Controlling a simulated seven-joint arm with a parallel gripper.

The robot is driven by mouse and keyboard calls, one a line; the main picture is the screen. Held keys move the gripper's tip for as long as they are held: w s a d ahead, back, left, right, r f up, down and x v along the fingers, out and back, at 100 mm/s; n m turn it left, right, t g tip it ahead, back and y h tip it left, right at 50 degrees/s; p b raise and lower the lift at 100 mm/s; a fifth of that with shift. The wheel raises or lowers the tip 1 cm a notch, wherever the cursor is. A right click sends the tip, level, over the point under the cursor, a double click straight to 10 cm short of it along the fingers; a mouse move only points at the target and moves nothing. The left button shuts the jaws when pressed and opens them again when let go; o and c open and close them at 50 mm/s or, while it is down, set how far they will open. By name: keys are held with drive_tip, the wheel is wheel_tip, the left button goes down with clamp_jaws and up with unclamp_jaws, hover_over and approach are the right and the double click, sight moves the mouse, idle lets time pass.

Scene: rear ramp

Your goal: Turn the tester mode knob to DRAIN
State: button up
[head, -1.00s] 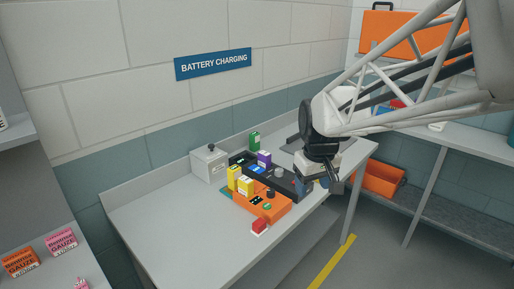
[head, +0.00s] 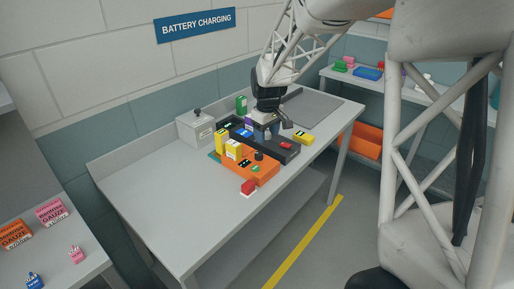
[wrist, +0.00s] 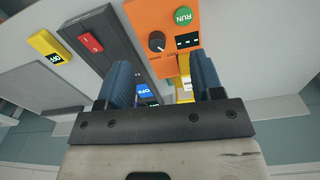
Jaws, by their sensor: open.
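The orange tester (head: 240,165) lies on the bench and shows in the wrist view (wrist: 147,14). Its dark round mode knob (wrist: 157,41) has a pale pointer mark toward the lower right; the labels around it are too small to read surely. The knob also shows in the head view (head: 259,156). A green RUN button (wrist: 183,17) and a dark display (wrist: 188,41) sit beside it. My gripper (wrist: 161,62) is open, its blue fingers apart. In the head view it is low over the dark charger (head: 282,157), behind the tester, not touching the knob.
Yellow batteries (head: 233,149) stand at the tester's left end. A blue OFF block (wrist: 147,90) shows between my fingers. The charger has a red switch (wrist: 90,43). The bench's left is clear.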

drive_tip(key=n, duration=0.1)
hover_over(259, 153)
wheel_tip(259, 153, down, 5)
drive_tip(key=shift+r, duration=0.1)
drive_tip(key=shift+f, duration=3.85)
drive_tip(key=c, duration=0.9)
